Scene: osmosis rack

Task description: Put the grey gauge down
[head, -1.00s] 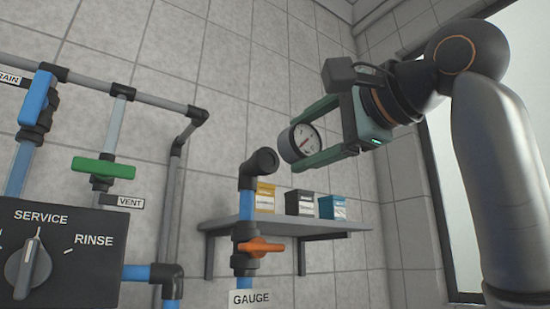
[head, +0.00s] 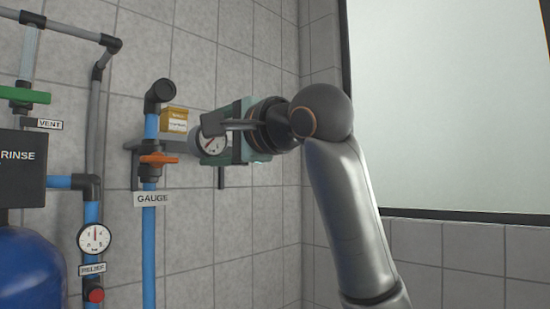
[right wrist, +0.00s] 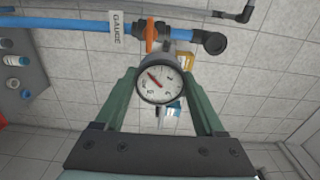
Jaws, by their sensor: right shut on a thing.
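The grey gauge (head: 212,143) has a round white dial and a grey case. My right gripper (head: 205,138) is shut on it and holds it off the wall, in front of the shelf in the head view. In the right wrist view the gauge (right wrist: 158,84) sits between the two green fingers, dial towards the camera. The grey wall shelf (head: 176,145) is mostly hidden by the gripper and gauge. I cannot tell how far the gauge is from the shelf. My left gripper is not in view.
A yellow box (head: 174,119) stands on the shelf; a blue box (right wrist: 173,110) shows in the wrist view. Left of the gauge are the blue pipe with its black open elbow (head: 160,92) and orange valve handle (head: 159,159). Another gauge (head: 94,238) is on the RELIEF pipe.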

